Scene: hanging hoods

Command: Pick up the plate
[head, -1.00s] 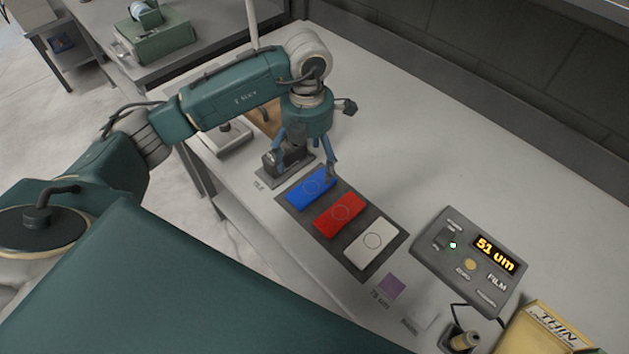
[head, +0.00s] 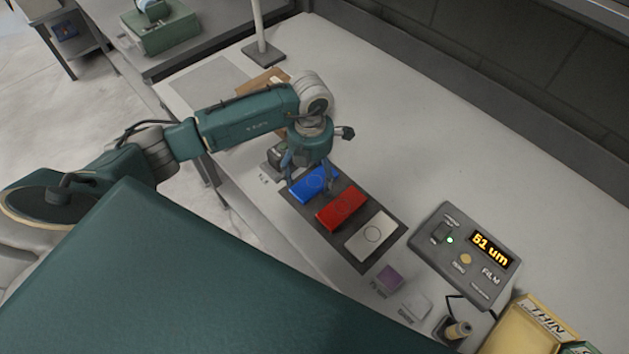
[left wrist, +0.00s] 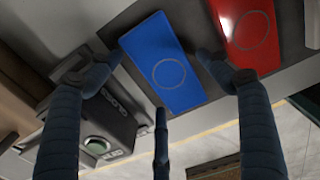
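Three flat plates lie in a row on a dark mat (head: 345,255): a blue plate (head: 306,193), a red plate (head: 343,208) and a pale plate (head: 371,236). Each bears a thin circle. My left gripper (head: 310,180) is over the blue plate and hides part of it in the head view. In the left wrist view, its fingers (left wrist: 160,85) are spread apart, with the blue plate (left wrist: 165,70) showing between them. Nothing is held. Whether a fingertip touches the plate, I cannot tell. My right gripper is not in view.
A gauge reading "51 um" (head: 465,252) sits right of the mat. A purple chip (head: 388,279), a clear chip and yellow boxes (head: 525,330) are nearer.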

